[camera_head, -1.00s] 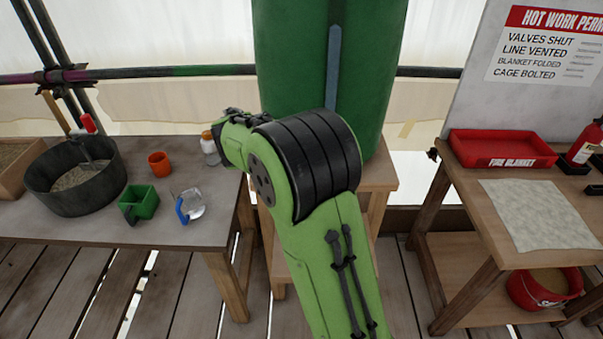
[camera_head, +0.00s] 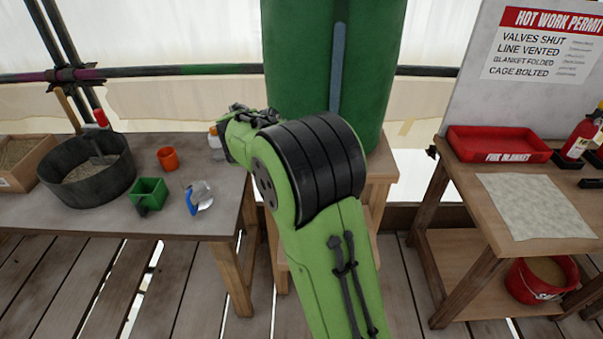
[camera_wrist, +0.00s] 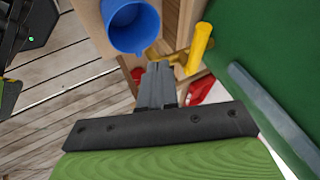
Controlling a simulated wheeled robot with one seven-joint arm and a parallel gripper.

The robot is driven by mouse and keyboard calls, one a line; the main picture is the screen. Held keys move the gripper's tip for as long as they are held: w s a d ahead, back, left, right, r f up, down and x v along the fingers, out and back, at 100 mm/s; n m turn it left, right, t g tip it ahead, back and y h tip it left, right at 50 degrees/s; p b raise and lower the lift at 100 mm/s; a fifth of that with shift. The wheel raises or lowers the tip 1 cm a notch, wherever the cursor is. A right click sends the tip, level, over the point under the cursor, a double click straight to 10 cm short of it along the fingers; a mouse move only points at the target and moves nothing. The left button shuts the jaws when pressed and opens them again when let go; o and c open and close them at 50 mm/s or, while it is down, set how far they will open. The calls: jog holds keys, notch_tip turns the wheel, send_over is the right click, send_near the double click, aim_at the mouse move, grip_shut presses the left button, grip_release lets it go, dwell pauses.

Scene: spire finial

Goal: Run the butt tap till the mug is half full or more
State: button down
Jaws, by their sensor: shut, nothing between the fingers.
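The butt (camera_head: 388,60) is a tall green drum on a wooden stand, with a grey strip down its side. In the wrist view the butt (camera_wrist: 270,45) fills the right side. A brass tap with a yellow lever (camera_wrist: 199,48) shows beside it. A blue mug (camera_wrist: 130,27) is on the wood to the left of the tap; its water level cannot be told. My gripper (camera_wrist: 158,68) is shut and empty, its tips just below the mug and left of the yellow lever in the picture. My arm hides the gripper, mug and tap in the head view.
The left table holds a dark round tub (camera_head: 90,185), a green box (camera_head: 148,194), an orange cup (camera_head: 168,158) and a clear item with a blue handle (camera_head: 198,199). The right bench holds a red tray (camera_head: 497,145) and a cloth (camera_head: 537,206). Plank floor lies between.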

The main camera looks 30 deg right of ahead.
jog(key=p+v, duration=0.3)
jog(key=v, duration=0.7)
jog(key=s+a+r+n+t+y+p, duration=0.1)
jog(key=s+a+r+n+y, duration=0.15)
jog(key=s+n, duration=0.3)
jog(key=s+a+r+n+t+y+p, duration=0.1)
jog(key=s+a+r+n+p, duration=0.1)
jog(key=s+r+n, duration=0.3)
jog(key=s+a+f+n+t+y+p, duration=0.1)
jog(key=s+a+f+n+y, duration=0.2)
jog(key=s+a+n, duration=0.4)
jog(key=s+n, duration=0.4)
jog(key=n, duration=0.2)
jog(key=shift+a+n+t, duration=0.2)
jog(key=shift+n+t, duration=0.15)
jog(key=shift+t, duration=0.05)
jog(key=shift+d, duration=0.15)
